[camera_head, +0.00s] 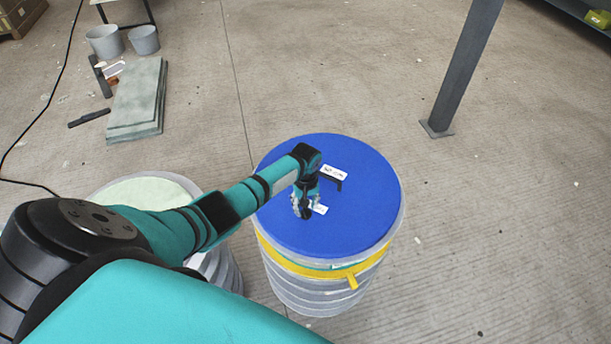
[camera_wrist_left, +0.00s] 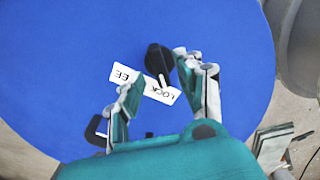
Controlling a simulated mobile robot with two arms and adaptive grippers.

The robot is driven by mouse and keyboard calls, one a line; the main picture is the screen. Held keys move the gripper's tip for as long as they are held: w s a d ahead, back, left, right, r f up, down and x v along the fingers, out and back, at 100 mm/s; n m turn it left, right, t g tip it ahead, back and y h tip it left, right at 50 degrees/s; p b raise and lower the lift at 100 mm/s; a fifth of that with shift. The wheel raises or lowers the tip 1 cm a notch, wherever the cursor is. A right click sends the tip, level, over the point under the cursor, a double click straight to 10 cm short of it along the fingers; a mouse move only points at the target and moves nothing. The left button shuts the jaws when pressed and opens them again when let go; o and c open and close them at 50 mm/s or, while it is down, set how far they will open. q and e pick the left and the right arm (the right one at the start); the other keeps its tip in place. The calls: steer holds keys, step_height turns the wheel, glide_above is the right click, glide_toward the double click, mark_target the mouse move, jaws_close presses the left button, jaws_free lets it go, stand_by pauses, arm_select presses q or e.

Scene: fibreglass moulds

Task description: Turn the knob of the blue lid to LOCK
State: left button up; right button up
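The blue lid (camera_head: 360,222) lies on a light grey drum with a yellow band and fills most of the left wrist view (camera_wrist_left: 60,60). My left gripper (camera_head: 304,210) is low over the lid, pointing down. In the left wrist view its fingers (camera_wrist_left: 158,73) are apart. The black knob (camera_wrist_left: 157,60) shows between and just beyond the fingertips, close to the right-hand finger; I cannot tell whether they touch. A white LOCK label (camera_wrist_left: 163,92) and a partly hidden label ending in EE (camera_wrist_left: 124,73) lie beside it. A white mark on the knob points toward the LOCK label. My right gripper is not in view.
A black handle (camera_head: 331,184) and another white label (camera_head: 334,172) are on the lid. A second drum (camera_head: 150,190) with a pale top stands to the left, partly behind my arm. A grey post (camera_head: 463,70) stands at upper right.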

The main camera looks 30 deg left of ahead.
arm_select(q)
step_height(320, 180, up, 11)
steer(key=shift+f, duration=0.15)
stand_by(0.5)
